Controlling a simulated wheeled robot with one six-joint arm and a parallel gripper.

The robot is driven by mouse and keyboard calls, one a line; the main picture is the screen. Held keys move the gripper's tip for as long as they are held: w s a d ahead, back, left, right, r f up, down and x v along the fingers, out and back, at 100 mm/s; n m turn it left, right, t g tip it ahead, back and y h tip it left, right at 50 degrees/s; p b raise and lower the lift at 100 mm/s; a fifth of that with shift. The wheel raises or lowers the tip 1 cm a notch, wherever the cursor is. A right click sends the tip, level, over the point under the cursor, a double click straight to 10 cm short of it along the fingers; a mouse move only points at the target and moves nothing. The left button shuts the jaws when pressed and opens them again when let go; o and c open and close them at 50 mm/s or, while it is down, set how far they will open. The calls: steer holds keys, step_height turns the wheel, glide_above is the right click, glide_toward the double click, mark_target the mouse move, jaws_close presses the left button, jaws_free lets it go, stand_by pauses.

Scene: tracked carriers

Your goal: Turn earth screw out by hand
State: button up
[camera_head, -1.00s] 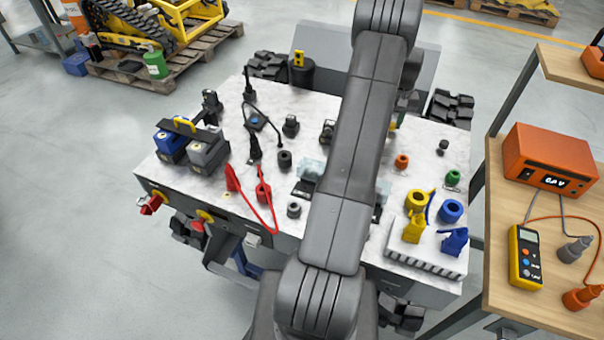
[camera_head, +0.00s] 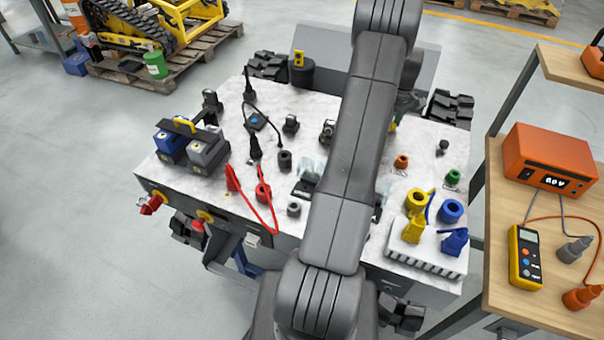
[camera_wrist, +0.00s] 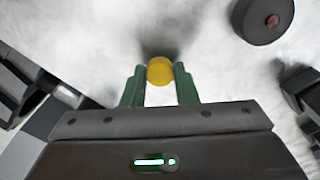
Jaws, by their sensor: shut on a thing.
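The earth screw, seen as a yellow round head (camera_wrist: 160,71), sits between the green fingertips of my gripper (camera_wrist: 160,84) in the wrist view. The gripper is shut on it from both sides. The white marbled top shows around it, with a dark shadow behind the head. Whether its thread is still seated in the surface cannot be told. In the head view my arm hides the fingers, and only a small yellow patch (camera_head: 393,126) shows beside the arm.
A wooden bench (camera_head: 500,215) with an orange meter box (camera_head: 548,160) stands at the right.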

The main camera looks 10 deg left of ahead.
steer(key=n, duration=0.7)
steer(key=shift+f, duration=0.1)
steer(key=o, duration=0.8)
